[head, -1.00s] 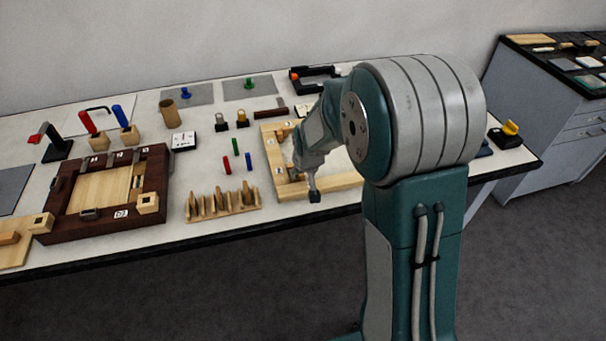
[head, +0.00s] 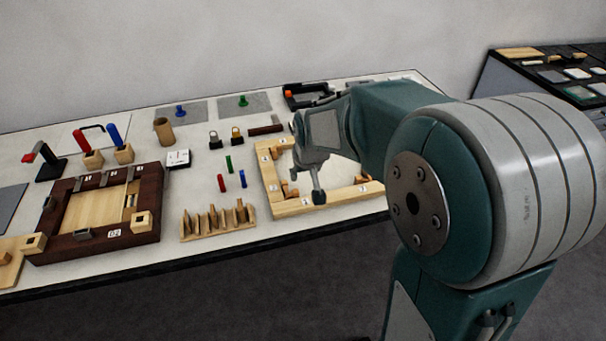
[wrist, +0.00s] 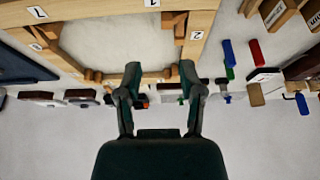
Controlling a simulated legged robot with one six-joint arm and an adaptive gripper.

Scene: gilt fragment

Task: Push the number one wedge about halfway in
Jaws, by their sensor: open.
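A light wooden frame (head: 289,206) with small wooden wedges at its inner corners lies on the table's right part. It also fills the top left of the wrist view (wrist: 108,20). Corner wedges show at the upper right (wrist: 173,20) and lower right (wrist: 171,72) of the frame there. White number labels sit on the rails, but I cannot tell for certain which wedge is number one. My gripper (head: 318,197) is over the frame's front part in the head view. In the wrist view its two fingers (wrist: 159,82) are spread, with nothing between them. Contact with the frame cannot be told.
A rack of wooden pegs (head: 217,221) and a dark brown frame (head: 150,190) lie to the left. Small padlock-like blocks (head: 236,136) and a black clamp-like tool (head: 305,96) are farther back. The table's front edge is close.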

